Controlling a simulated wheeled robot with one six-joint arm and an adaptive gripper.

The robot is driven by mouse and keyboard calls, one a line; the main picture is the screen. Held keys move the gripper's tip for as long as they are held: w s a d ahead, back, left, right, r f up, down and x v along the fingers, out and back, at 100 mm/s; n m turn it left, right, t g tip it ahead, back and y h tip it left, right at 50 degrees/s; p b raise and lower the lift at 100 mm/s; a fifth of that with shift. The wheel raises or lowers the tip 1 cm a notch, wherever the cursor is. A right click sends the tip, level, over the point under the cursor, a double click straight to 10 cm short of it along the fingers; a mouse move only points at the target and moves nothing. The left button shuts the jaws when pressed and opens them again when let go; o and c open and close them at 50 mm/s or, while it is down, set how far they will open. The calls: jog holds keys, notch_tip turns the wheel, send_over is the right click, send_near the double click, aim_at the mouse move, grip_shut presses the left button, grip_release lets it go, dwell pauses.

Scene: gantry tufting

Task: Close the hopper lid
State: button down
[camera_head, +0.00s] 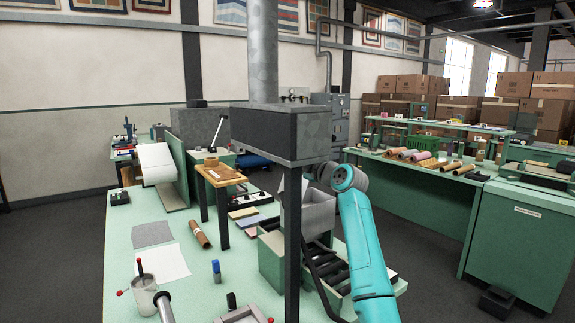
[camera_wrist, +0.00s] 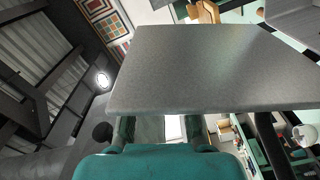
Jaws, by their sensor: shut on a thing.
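The hopper appears to be the light grey open-topped bin (camera_head: 320,213) in the head view, standing on the bench behind a dark post. A pale grey panel, probably its lid, rises steeply at its left side, partly hidden by the post. In the wrist view a broad flat grey plate (camera_wrist: 205,70), which looks like the lid, fills the middle. My gripper (camera_wrist: 160,128) is at its near edge, shut on it, with the fingertips partly hidden by the plate. In the head view my gripper is hidden behind the grey overhead box and post.
The grey overhead box (camera_head: 290,132) with a duct hangs close above the hopper. Its dark post (camera_head: 292,235) stands in front. A black roller conveyor (camera_head: 325,265) lies beside the hopper. A wooden-topped stand (camera_head: 220,174) is to the left. The front left bench holds cloth pieces and a cup.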

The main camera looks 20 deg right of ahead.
jog(key=w+d+f+m, duration=0.3)
jog(key=d+f+m, duration=0.7)
jog(key=m, duration=0.4)
jog(key=shift+w+f, duration=0.15)
jog(key=shift+f, duration=0.2)
jog(key=c, duration=0.9)
grip_release()
jog(key=shift+d, duration=0.1)
jog(key=v, duration=1.2)
